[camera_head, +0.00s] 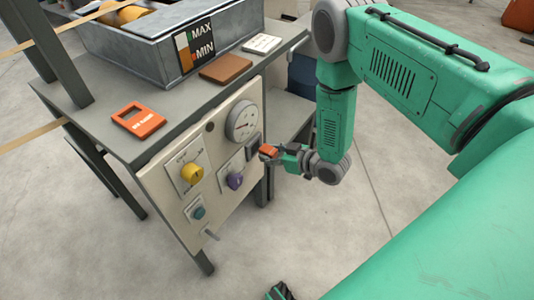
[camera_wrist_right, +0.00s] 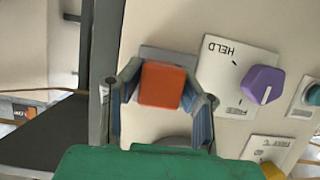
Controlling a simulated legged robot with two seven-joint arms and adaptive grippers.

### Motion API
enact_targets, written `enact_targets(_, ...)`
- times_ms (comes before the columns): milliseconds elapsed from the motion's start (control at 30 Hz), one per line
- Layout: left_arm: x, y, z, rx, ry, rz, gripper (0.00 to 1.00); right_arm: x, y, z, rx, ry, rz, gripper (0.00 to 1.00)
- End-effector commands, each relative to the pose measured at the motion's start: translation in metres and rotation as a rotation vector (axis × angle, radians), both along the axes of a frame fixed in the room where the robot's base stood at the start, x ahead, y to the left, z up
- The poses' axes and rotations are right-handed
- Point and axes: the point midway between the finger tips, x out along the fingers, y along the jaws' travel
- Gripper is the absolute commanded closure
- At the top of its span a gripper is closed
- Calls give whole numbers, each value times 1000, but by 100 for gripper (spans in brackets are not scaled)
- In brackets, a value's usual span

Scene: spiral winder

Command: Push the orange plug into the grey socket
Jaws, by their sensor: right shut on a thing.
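The orange plug (camera_head: 268,150) is between the fingers of my right gripper (camera_head: 272,152), at the right side of the cream panel. In the right wrist view, the blue-grey fingers of the right gripper (camera_wrist_right: 163,92) are shut on both sides of the orange plug (camera_wrist_right: 162,86). The grey socket (camera_head: 252,148) is on the panel's right part, just left of the plug. In the wrist view the socket (camera_wrist_right: 155,52) shows as a grey edge behind the plug, mostly hidden. I cannot tell whether plug and socket touch.
The cream panel (camera_head: 180,222) carries a round gauge (camera_head: 242,120), a yellow knob (camera_head: 191,173), a purple knob (camera_head: 235,181) and a teal knob (camera_head: 198,213). An orange frame (camera_head: 138,121) and brown block (camera_head: 226,68) lie on the table above.

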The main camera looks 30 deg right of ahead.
Motion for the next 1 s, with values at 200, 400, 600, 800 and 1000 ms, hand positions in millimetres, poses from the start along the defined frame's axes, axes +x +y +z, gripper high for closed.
enact_targets(200,0,0,1,0,0,1,60,1,6,4,-6,-2,3,96)
enact_targets(400,0,1,4,1,0,1,60,-1,7,5,-2,-1,2,96)
enact_targets(600,0,0,9,1,0,1,60,-3,9,7,2,-1,1,96)
enact_targets(800,0,0,9,0,0,0,60,-3,12,7,-1,-1,2,96)
enact_targets(1000,0,0,9,0,0,1,60,-3,14,8,-4,-2,3,96)
